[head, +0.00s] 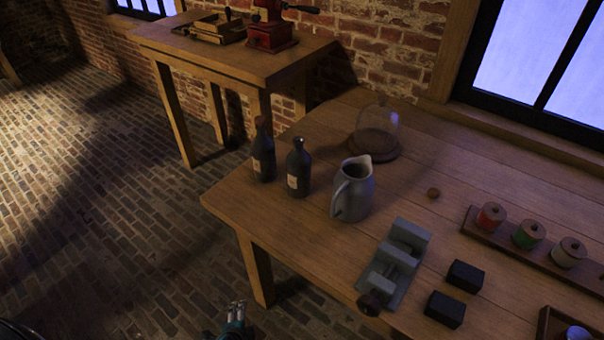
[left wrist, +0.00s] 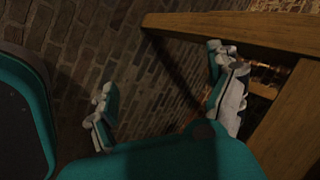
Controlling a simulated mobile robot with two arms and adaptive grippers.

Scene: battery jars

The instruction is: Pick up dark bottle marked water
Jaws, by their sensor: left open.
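Two dark bottles with corks and small pale labels stand upright near the left corner of the wooden table (head: 240,197). One is the left bottle (head: 263,160), the other the right bottle (head: 298,172). The labels are too small to read, so I cannot tell which is marked water. My left gripper (head: 236,308) is at the bottom of the head view, in front of the table and well apart from the bottles. In the left wrist view its fingers (left wrist: 165,97) are spread and empty, close to wooden table parts. The bottles do not show there. My right gripper is not in view.
A grey jug (head: 353,192) stands right of the bottles, with a glass dome (head: 377,130) behind. A grey vise-like device (head: 396,265), black blocks (head: 445,309) and a rack of coloured spools (head: 529,235) lie further right. A second table (head: 255,62) stands behind.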

